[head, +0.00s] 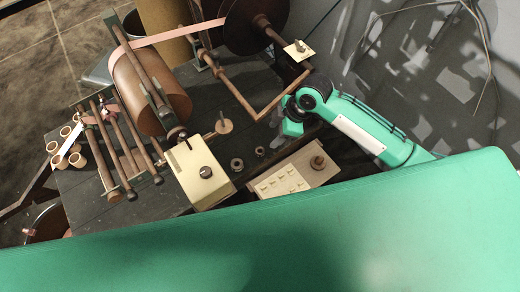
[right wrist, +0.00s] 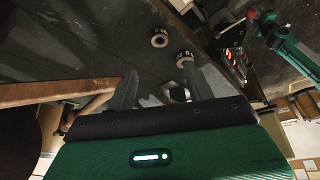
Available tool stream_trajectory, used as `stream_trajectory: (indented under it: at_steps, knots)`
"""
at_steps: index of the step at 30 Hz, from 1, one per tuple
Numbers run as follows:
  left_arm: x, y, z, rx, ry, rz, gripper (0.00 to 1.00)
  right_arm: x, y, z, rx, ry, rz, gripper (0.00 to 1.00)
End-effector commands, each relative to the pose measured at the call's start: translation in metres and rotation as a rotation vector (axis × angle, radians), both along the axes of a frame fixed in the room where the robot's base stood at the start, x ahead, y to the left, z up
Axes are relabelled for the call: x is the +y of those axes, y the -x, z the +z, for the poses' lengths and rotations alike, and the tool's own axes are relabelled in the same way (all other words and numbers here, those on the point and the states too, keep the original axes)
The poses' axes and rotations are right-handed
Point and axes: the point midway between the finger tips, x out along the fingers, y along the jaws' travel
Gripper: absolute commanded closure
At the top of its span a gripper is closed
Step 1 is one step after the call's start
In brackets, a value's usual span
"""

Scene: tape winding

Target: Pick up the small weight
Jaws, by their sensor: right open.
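Two small ring-shaped weights lie on the dark table. The smaller one (head: 259,151) is the right one in the head view, and the larger one (head: 237,164) lies left of it. In the right wrist view the ring that looks smaller (right wrist: 159,39) is beyond the fingers, with the other ring (right wrist: 184,59) to its right. My right gripper (head: 290,128) is above and right of the rings in the head view. In the right wrist view its fingers (right wrist: 170,82) are apart, with neither ring between them. My left gripper cannot be made out.
A cream box (head: 205,176) with a knob stands left of the rings. A wooden box (head: 293,176) with pale labels stands to the right. A wooden rail (head: 240,97) and a large copper-coloured roll (head: 150,92) are farther back.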

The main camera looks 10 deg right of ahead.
Motion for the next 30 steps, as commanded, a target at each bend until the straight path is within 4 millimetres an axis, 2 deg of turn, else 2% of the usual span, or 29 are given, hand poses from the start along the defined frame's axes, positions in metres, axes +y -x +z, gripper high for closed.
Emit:
stream_trajectory:
  at_steps: [4, 9, 11, 21, 30]
  knots:
    - [0.001, 0.000, 0.003, 0.000, -0.001, 0.000, 0.64, -0.008, -0.006, 0.017, 0.001, 0.019, 0.083, 0.47]
    - [0.001, -0.001, 0.005, -0.001, -0.002, -0.001, 0.64, -0.009, -0.007, 0.018, 0.008, 0.024, 0.117, 0.47]
    - [0.002, -0.001, 0.007, -0.001, -0.002, -0.001, 0.64, -0.006, -0.007, 0.013, 0.011, 0.023, 0.117, 0.47]
    - [0.002, -0.001, 0.022, -0.001, -0.002, -0.001, 0.64, 0.018, -0.009, -0.045, 0.011, 0.023, 0.115, 0.47]
    - [0.002, -0.001, 0.032, -0.001, -0.002, -0.001, 0.64, 0.025, -0.009, -0.065, 0.011, 0.023, 0.114, 0.47]
